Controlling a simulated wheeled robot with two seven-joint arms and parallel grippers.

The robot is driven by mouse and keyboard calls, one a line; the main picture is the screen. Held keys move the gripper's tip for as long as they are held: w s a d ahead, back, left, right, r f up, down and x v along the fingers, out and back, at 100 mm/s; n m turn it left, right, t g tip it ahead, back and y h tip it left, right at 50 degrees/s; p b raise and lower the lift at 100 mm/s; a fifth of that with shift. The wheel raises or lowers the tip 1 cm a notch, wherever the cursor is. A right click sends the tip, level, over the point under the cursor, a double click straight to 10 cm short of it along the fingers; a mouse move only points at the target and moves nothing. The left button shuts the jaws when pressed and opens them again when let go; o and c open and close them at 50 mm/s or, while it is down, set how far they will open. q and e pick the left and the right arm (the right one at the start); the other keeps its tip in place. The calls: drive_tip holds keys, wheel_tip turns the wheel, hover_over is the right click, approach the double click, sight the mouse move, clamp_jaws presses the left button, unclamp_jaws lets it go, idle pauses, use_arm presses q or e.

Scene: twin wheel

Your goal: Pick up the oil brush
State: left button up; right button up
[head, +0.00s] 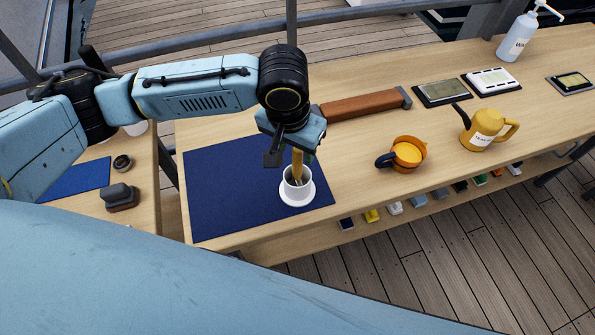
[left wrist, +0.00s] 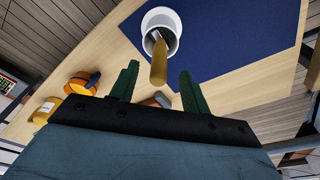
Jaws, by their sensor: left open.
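The oil brush (head: 297,160) stands handle-up in a white cup (head: 290,190) on a white saucer on the blue mat (head: 222,190). In the left wrist view the brush's yellow-brown handle (left wrist: 159,65) leans out of the cup (left wrist: 161,20) toward my gripper. My left gripper (left wrist: 155,88) is open, with its green fingers on either side of the handle's end and no visible contact. In the head view the left gripper (head: 290,150) is above the cup and partly hides the handle. The bristle end is hidden in the cup. My right gripper is not seen.
A brown bar-shaped object (head: 362,106) lies behind the cup. To the right are an orange cup (head: 408,153), a yellow pitcher (head: 485,130), dark trays and a white pump bottle (head: 517,38). Small items fill a shelf below the table edge. The mat's left part is clear.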

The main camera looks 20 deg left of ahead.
sight(298, 158)
use_arm(q)
drive_tip(key=shift+w+d+f, duration=0.1)
drive_tip(key=shift+w+f, duration=0.05)
drive_tip(key=shift+f, duration=0.4)
drive_tip(key=shift+w+f, duration=0.15)
drive_tip(key=shift+f, duration=0.4)
drive_tip(key=shift+w+d+f, duration=0.1)
drive_tip(key=shift+w+f, duration=0.05)
drive_tip(key=shift+f, duration=0.45)
drive_tip(key=shift+w+f, duration=0.1)
drive_tip(key=shift+f, duration=0.7)
clamp_jaws()
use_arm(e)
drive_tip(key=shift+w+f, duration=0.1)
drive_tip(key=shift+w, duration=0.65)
